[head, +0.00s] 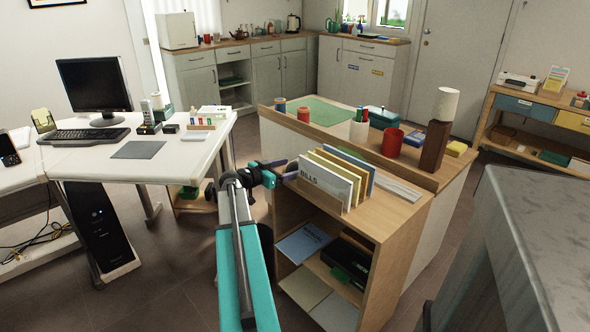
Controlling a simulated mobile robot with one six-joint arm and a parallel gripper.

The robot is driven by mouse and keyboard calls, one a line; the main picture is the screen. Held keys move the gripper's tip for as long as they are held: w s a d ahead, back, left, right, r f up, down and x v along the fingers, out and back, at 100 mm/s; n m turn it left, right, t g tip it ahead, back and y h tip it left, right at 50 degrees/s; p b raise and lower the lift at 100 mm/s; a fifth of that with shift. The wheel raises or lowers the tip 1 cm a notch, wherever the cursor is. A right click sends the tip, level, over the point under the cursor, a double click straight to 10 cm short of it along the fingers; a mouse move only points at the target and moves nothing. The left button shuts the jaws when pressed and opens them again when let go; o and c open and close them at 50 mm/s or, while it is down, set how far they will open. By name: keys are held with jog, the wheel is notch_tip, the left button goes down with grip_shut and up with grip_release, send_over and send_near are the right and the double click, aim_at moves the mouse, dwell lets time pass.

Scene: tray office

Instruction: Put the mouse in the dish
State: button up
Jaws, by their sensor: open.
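My gripper (288,169) is at the end of my teal arm, near the left end of the wooden shelf unit and close beside the letter rack. It is open, and I see nothing held in it. A small dark object (170,128) lies on the white desk, right of the phone in its stand; it may be the mouse, but it is too small to be sure. A grey pad (138,150) lies bare on the desk in front of it. I cannot make out a dish with certainty in this view.
The wooden shelf unit (386,219) carries a letter rack with several folders (325,184). Behind it, a counter holds a red cup (392,143), a brown block (433,146) and a green mat (320,111). A monitor (94,84) and keyboard (84,136) stand on the desk.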

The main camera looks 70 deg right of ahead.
aim_at(289, 167)
jog(key=shift+c, duration=0.2)
jog(key=c, duration=1.2)
jog(key=shift+r, duration=0.1)
jog(key=shift+r, duration=4.9)
